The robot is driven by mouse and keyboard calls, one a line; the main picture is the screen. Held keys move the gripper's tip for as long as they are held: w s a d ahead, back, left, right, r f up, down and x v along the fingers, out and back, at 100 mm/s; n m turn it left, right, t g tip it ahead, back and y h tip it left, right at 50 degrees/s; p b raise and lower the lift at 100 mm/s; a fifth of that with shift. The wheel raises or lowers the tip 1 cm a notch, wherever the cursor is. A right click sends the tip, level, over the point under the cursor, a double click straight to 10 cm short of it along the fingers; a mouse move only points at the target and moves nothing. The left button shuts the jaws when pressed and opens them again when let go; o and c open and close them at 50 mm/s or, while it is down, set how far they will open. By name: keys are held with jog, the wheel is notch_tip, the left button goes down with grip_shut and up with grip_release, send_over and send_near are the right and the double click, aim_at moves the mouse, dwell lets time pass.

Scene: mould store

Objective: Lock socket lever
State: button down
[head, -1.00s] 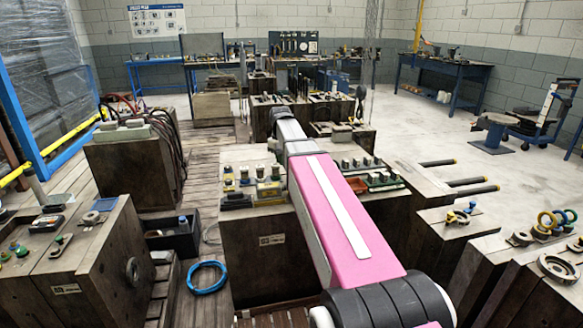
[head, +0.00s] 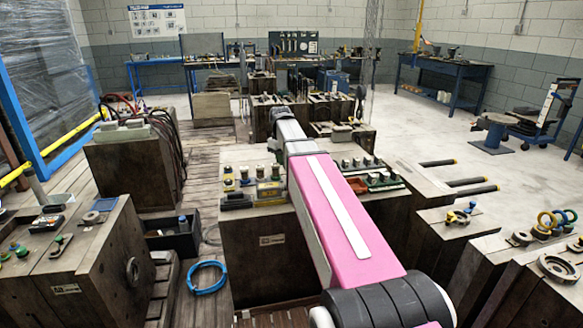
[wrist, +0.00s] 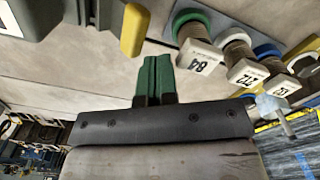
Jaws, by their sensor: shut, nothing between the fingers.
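In the wrist view, my gripper (wrist: 153,65) shows as two green fingers held together, with nothing between them. A yellow lever tip (wrist: 134,30) is just beyond the fingers, a little to their left. It hangs by a dark grey body (wrist: 50,15) at the upper left, which looks like the socket; its markings cannot be read. A narrow gap seems to lie between fingers and lever, but contact cannot be ruled out. In the head view, my arm hides the gripper, and the lever cannot be made out on the mould block (head: 260,262).
In the wrist view, tagged round fittings with green (wrist: 195,25), white and blue rings stand to the right of the fingers. In the head view, small yellow and grey parts (head: 258,190) and a green-red tray (head: 375,182) flank my arm. A blue hose coil (head: 207,278) lies on the floor.

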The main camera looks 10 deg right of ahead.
jog(key=shift+d+r, duration=0.1)
jog(key=shift+d, duration=0.9)
jog(key=shift+d+r, duration=0.4)
jog(key=shift+d, duration=0.45)
dwell(0.4)
jog(key=shift+a, duration=0.1)
jog(key=shift+a+r, duration=0.2)
jog(key=shift+a, duration=0.3)
notch_tip(320, 180, up, 7)
dwell(0.9)
